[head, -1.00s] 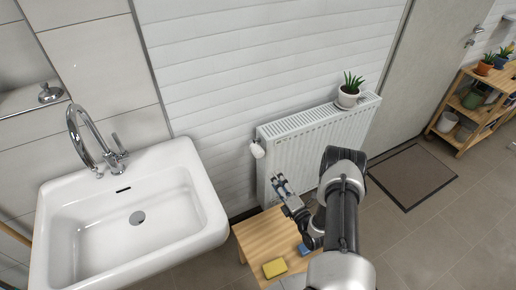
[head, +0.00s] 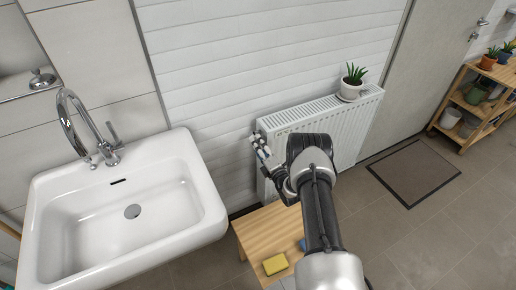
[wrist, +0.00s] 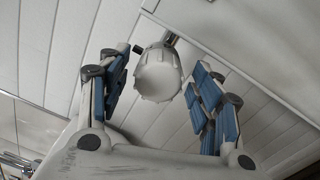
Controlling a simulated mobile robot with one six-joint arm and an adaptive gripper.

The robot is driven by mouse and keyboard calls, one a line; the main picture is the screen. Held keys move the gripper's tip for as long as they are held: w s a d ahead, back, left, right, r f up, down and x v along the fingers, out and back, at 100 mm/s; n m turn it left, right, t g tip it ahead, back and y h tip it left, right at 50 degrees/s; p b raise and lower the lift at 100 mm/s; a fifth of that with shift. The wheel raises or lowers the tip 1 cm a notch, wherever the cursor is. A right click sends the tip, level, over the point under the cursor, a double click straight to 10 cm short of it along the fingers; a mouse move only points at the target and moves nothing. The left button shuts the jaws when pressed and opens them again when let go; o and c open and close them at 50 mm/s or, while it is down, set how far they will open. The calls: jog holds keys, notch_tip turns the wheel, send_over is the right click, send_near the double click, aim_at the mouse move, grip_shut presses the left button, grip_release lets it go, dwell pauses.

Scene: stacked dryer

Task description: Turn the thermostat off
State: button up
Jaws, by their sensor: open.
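The thermostat (wrist: 157,76) is a white ribbed knob on a short pipe at the radiator's left side. In the wrist view it shows between the two fingers of my gripper (wrist: 162,105), a little beyond the palm. My gripper is open, with one blue-padded finger on each side of the knob and visible gaps to both. The white radiator (head: 345,120) is mounted on the tiled wall.
A white sink (head: 160,200) with a chrome tap stands at the left. A wooden stool (head: 268,232) with a yellow sponge (head: 275,264) is below my arm. A potted plant (head: 351,85) stands on the radiator. A mat (head: 412,172) lies on the floor at the right.

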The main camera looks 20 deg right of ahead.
jog(key=shift+w, duration=0.65)
jog(key=shift+r, duration=0.1)
jog(key=shift+c, duration=0.6)
jog(key=c, duration=0.9)
